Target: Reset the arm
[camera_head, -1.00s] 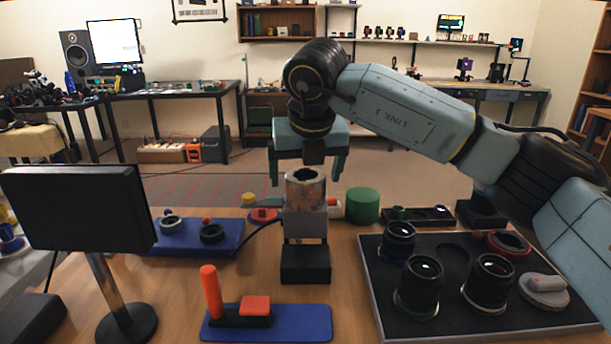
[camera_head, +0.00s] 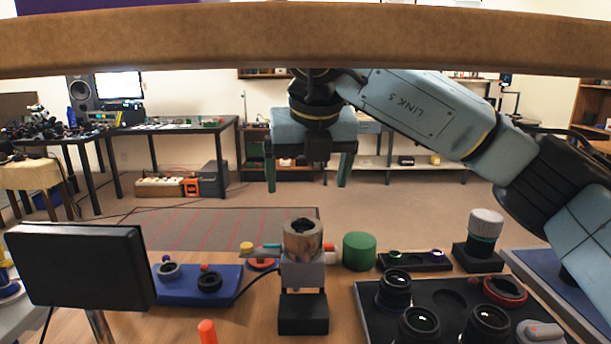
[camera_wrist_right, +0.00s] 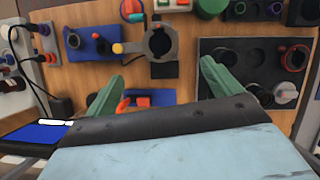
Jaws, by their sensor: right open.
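My right gripper (camera_head: 308,180) hangs with its green fingers pointing down, spread apart and empty. It is above and behind the metal cylinder (camera_head: 302,240) held in a grey clamp stand (camera_head: 302,272) on the table. In the right wrist view the open fingers (camera_wrist_right: 161,72) show with nothing between them, and the ring-shaped clamp stand (camera_wrist_right: 173,58) lies beyond them. My right arm reaches in from the right. My left gripper is not in view.
A black tray (camera_head: 366,313) with lens parts is at front right. A monitor (camera_head: 80,265) stands at left, beside a blue parts mat (camera_head: 228,272). A green cylinder (camera_head: 359,251) stands right of the clamp. A brown beam (camera_head: 300,38) crosses the top.

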